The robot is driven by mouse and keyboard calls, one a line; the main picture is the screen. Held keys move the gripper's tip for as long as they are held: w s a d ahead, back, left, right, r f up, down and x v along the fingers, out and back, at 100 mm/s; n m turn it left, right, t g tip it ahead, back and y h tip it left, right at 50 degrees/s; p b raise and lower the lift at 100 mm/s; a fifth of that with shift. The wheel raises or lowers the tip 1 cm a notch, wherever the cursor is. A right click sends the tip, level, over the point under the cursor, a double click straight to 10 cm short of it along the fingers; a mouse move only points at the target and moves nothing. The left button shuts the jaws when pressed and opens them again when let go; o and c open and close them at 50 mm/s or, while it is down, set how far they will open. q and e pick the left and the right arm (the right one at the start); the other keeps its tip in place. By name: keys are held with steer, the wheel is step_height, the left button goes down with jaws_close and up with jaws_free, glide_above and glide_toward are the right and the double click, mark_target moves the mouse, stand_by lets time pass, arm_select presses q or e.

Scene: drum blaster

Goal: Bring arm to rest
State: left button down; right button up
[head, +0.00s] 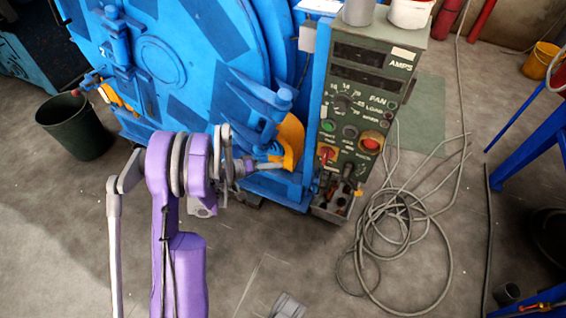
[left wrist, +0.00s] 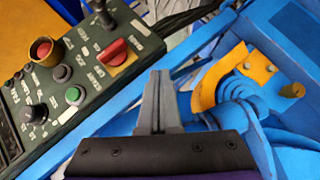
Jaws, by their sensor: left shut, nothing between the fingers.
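My left arm (head: 178,190), purple with grey joints, reaches up from the bottom of the head view. Its gripper (head: 250,167) is in front of the blue machine (head: 200,70), left of the control panel's lower part. In the left wrist view my left gripper (left wrist: 157,100) is shut and empty, its grey fingers together. The panel also shows in the head view (head: 345,120). I cannot tell whether the fingertips touch anything.
A yellow curved bracket (left wrist: 215,80) on the machine is close to the right of my gripper. A red rotary switch (left wrist: 115,52) sits on the panel. Coiled grey cable (head: 400,235) lies on the floor at right. A dark green bin (head: 75,128) stands at left.

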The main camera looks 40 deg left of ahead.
arm_select(q)
steer(key=shift+s+a, duration=0.1)
stand_by(0.5)
steer(key=s+d+r+m+g+y, duration=0.1)
steer(key=s+d+r+g, duration=0.15)
steer(key=d, duration=0.55)
steer(key=s+d+r+m+g, duration=0.2)
steer(key=d+r+g, duration=0.1)
steer(key=d, duration=0.5)
steer(key=s+d+r+m+g+y, duration=0.1)
steer(key=s+d+r+m+y, duration=0.15)
steer(key=s, duration=0.65)
steer(key=s+d+r+m+g+y, duration=0.15)
steer(key=s+d, duration=0.25)
steer(key=s, duration=0.5)
step_height(320, 180, up, 24)
steer(key=w+t+p, duration=0.1)
steer(key=w+p, duration=0.1)
steer(key=p, duration=1.9)
steer(key=shift+a+t+y, duration=0.2)
steer(key=shift+t+y, duration=0.1)
steer(key=shift+y, duration=0.1)
arm_select(e)
step_height(320, 180, up, 24)
steer(key=w+t, duration=0.1)
steer(key=shift+w+r, duration=0.15)
steer(key=shift+w, duration=0.05)
